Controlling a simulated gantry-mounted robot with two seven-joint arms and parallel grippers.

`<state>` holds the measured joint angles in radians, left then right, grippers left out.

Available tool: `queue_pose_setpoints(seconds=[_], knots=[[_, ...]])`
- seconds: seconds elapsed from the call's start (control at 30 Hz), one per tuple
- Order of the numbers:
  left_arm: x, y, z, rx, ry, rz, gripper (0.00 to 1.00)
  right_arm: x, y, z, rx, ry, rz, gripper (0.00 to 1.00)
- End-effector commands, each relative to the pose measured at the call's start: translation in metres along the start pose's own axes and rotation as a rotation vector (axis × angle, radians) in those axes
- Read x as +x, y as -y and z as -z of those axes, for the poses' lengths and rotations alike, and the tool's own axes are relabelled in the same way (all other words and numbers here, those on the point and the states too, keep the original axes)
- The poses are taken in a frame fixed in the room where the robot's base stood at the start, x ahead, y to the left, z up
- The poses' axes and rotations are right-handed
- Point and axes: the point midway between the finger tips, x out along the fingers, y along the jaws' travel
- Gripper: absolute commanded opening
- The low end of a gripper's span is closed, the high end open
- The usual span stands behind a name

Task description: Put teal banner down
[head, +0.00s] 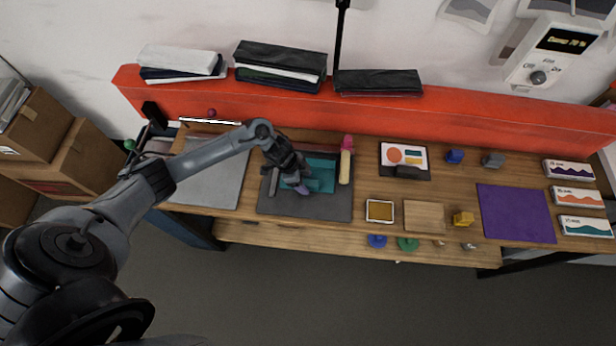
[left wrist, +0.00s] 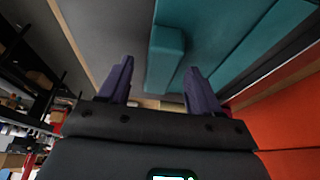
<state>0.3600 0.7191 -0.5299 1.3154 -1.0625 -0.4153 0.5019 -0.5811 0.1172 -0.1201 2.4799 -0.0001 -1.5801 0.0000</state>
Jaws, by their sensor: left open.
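The teal banner (head: 321,175) lies on a dark grey mat (head: 320,207) toward the left of the wooden table. My left gripper (head: 302,188) is over the banner's left part, with its purple fingers apart and covering some of it. In the left wrist view the teal banner (left wrist: 235,55) shows beyond the fingertips. A raised teal block (left wrist: 164,60) shows between the open fingers of my left gripper (left wrist: 158,75). I cannot tell whether the fingers touch anything. My right gripper is not in view.
A grey plate (head: 213,180) lies left of the mat. A purple sheet (head: 516,213) and several small boxes are at the right. A red shelf (head: 380,113) bearing folded fabrics runs along the back.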

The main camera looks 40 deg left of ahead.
Motion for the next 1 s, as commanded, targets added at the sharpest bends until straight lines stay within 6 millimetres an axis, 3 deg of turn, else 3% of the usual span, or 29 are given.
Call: queue_pose_setpoints(seconds=[0.33,0.77,1.0], knots=[[0.0079,0.0001,0.0001,0.0,0.0,0.001,0.64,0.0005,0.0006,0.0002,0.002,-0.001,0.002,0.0],[0.0074,0.0002,0.0002,0.001,0.0,0.001,0.01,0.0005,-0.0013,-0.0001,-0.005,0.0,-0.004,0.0],[0.0065,0.0003,0.0006,0.001,-0.001,0.002,0.0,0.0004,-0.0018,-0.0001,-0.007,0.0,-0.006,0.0]])
